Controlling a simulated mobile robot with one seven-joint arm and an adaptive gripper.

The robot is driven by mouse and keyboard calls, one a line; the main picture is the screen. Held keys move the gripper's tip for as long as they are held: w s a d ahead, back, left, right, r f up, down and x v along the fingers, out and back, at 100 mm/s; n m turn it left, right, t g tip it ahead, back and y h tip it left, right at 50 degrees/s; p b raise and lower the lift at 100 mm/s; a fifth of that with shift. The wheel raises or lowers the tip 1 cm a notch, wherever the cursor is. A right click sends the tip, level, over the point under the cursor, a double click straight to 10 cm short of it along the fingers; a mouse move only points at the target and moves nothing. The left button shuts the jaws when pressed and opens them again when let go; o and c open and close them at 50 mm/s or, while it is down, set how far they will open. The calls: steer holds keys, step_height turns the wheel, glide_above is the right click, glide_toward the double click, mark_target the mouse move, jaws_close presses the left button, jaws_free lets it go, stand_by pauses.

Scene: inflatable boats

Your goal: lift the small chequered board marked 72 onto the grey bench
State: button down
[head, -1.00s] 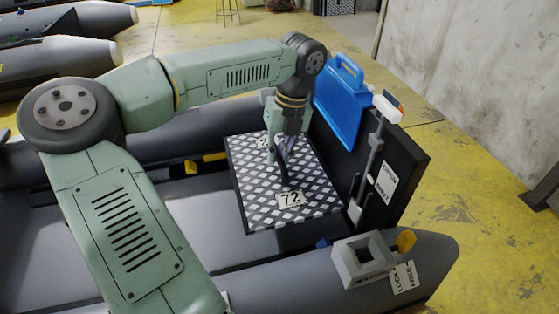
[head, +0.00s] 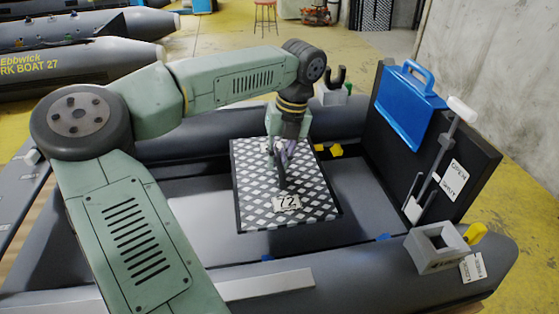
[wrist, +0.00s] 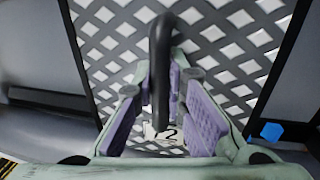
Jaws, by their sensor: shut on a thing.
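The black-and-white chequered board (head: 255,207) bears a white "72" label (head: 286,202) near its front edge. My gripper (head: 281,160) is over its middle, shut on the board's dark upright handle. In the wrist view the handle (wrist: 160,45) stands between the purple-padded fingers (wrist: 163,95), with the lattice pattern (wrist: 228,45) behind. The board is held roughly level over the boat's interior; the gap beneath it is hard to judge.
The black transom (head: 440,150) at the right carries a blue case (head: 405,105) and an upright lever (head: 435,165). A grey square socket (head: 437,248) with a yellow knob sits on the near tube (head: 380,275). Other boats lie at the upper left.

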steer(key=shift+a+r+p, duration=0.25)
steer(key=shift+r+p, duration=0.1)
steer(key=shift+r, duration=0.2)
step_height(320, 180, up, 15)
steer(key=p, duration=0.9)
stand_by(1.0)
